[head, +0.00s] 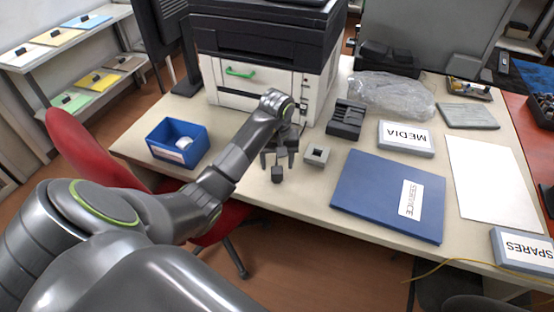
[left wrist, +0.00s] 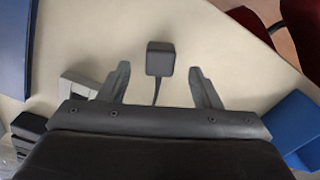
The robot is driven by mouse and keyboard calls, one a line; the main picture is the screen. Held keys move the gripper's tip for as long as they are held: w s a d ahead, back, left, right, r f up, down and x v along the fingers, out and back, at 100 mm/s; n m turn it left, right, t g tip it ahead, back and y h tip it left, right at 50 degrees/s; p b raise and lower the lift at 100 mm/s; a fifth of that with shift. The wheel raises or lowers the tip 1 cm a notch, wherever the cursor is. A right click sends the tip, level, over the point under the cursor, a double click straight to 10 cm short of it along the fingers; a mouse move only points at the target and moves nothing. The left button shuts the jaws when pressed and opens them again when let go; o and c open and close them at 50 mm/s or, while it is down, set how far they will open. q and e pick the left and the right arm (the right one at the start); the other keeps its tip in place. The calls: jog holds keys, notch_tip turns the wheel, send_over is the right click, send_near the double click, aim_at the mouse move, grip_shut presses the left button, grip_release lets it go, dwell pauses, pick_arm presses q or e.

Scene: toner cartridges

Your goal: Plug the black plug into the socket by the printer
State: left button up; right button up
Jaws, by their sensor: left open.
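The black plug (head: 277,174) is a small dark block on the table in front of the printer. In the left wrist view the plug (left wrist: 160,58) shows between and slightly past the fingertips, with its cord running back under the gripper. My left gripper (head: 278,158) is open around or just above it; I cannot tell its exact height, and no finger visibly touches the plug. The socket (head: 317,155) is a light grey block with a dark opening, just right of the gripper; it also shows in the left wrist view (left wrist: 80,84). My right gripper is not in view.
The printer (head: 260,75) stands behind. A blue bin (head: 178,142) with a white roll is on the left. A black tray (head: 346,119), MEDIA box (head: 406,138), and blue SERVICE binder (head: 388,194) lie to the right. The table's front edge is close to the plug.

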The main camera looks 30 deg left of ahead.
aim_at(277, 170)
pick_arm(q)
notch_tip(277, 170, down, 2)
jog(key=shift+b, duration=0.3)
jog(key=shift+f, duration=0.25)
jog(key=shift+f+p, duration=0.35)
jog(key=shift+f, duration=0.65)
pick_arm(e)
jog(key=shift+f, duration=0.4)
pick_arm(q)
jog(key=c, duration=1)
jog(key=shift+r, duration=0.1)
